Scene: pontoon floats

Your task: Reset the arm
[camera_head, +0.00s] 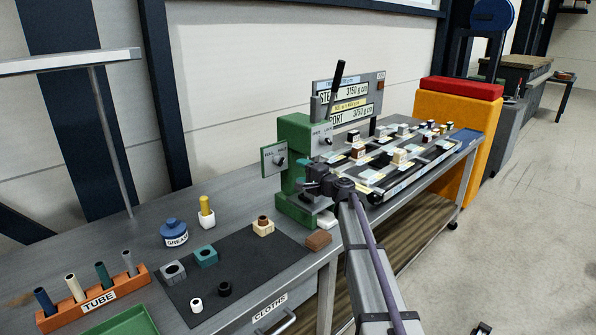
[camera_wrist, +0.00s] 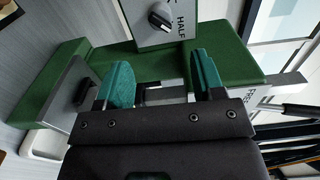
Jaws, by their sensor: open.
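My gripper (camera_wrist: 161,88) shows in the wrist view with two teal-padded fingers held apart. I see nothing between them. It is in front of the green press (camera_wrist: 225,42), whose grey selector panel with a black knob (camera_wrist: 160,16) is just beyond the fingers. In the head view my arm reaches up from the bottom right to the green press (camera_head: 294,135), and the wrist is at its right side. The fingertips are too small to make out there. I cannot tell whether the fingers touch the press.
A dark mat (camera_head: 245,278) with several small blocks and rings lies on the bench. An orange tube rack (camera_head: 94,302), a grease pot (camera_head: 174,234) and a green tray (camera_head: 122,324) are at left. A sorting board (camera_head: 372,190) lies beyond the press. Open floor is at right.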

